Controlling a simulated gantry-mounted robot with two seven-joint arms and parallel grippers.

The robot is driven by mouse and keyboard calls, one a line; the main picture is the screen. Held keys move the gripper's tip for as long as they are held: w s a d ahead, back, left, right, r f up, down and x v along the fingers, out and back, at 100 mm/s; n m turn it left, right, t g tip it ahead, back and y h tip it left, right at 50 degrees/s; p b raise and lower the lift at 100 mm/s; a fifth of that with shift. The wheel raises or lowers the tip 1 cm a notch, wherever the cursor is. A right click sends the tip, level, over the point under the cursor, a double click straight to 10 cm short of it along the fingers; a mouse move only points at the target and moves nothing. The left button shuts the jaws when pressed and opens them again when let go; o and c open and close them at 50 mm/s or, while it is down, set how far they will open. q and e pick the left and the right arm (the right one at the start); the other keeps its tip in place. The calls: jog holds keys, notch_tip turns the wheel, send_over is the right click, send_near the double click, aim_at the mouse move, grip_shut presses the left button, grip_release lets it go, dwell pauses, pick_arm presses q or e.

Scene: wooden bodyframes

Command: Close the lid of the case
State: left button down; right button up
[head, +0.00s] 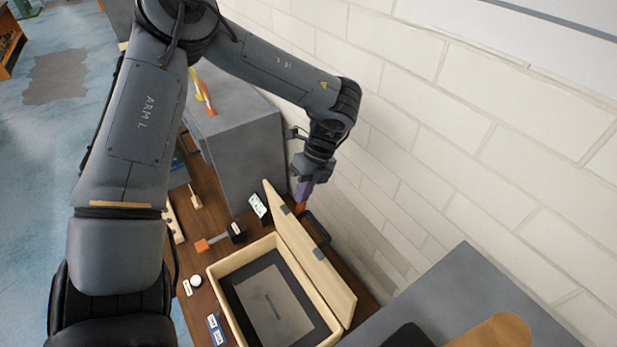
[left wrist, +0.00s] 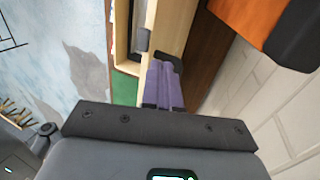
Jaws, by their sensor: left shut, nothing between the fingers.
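The wooden case (head: 217,283) stands on the brown table with its lid (head: 318,272) raised, tilted up along the case's right side. A dark lining with a grey panel shows inside the case. My left gripper (head: 303,190), with purple fingers, is shut and empty. It points down behind the lid, near its far upper end, on the wall side. In the left wrist view the shut fingers (left wrist: 164,82) are close beside the pale wood of the lid (left wrist: 172,25); I cannot tell whether they touch it. My right gripper is not in view.
A tall grey box (head: 238,160) stands behind the case, and a white brick wall (head: 430,130) rises at the right. An orange-headed tool (head: 203,245) and small items lie left of the case. A grey surface (head: 465,300) lies at the lower right.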

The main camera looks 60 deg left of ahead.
pick_arm(q)
jog(key=shift+p+x, duration=0.35)
jog(key=shift+x, duration=1.7)
